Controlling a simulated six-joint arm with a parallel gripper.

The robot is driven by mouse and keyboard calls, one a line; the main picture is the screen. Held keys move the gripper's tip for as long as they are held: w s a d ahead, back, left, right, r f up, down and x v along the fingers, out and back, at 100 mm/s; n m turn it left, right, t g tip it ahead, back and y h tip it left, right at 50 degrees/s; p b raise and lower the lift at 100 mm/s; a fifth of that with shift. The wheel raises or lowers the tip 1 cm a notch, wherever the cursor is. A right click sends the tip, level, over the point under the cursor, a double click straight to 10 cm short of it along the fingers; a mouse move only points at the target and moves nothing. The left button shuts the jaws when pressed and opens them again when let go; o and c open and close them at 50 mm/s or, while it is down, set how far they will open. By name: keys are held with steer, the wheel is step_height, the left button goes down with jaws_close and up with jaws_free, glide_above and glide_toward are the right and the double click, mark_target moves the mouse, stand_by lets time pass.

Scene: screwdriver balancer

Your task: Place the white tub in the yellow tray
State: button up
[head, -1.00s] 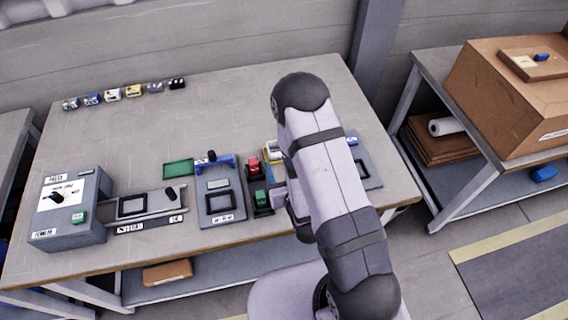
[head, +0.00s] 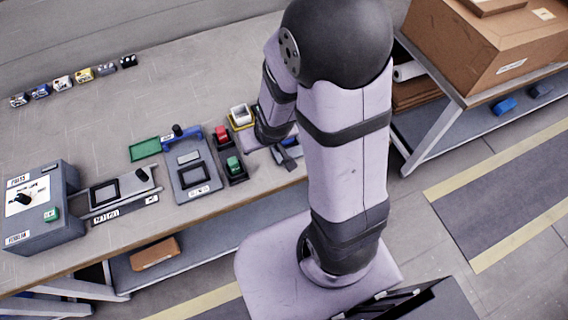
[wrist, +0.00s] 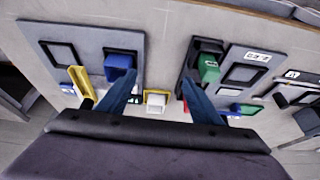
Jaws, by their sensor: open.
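The white tub (head: 240,113) is a small square open box near the right part of the bench. It sits within the yellow tray (head: 238,126), whose rim shows below and beside it. In the wrist view the white tub (wrist: 156,100) shows between my fingers, with the yellow tray's rim (wrist: 147,92) around it. My gripper (wrist: 159,78) is open and empty, its two blue fingers apart and clear of the tub. In the head view my arm hides most of the gripper.
Red and green blocks (head: 233,165) sit in black holders left of the tub. A grey panel (head: 194,182), a green tray (head: 145,150) and a control box (head: 40,208) lie further left. Bare bench lies behind the tub.

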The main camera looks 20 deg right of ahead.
steer(key=s+d+r+g, duration=0.1)
steer(key=s+r+g, duration=0.3)
steer(key=s+r, duration=0.3)
steer(key=s, duration=0.4)
steer(key=shift+s+g, duration=0.3)
steer(key=shift+s, duration=0.1)
steer(key=shift+f, duration=0.1)
stand_by(0.5)
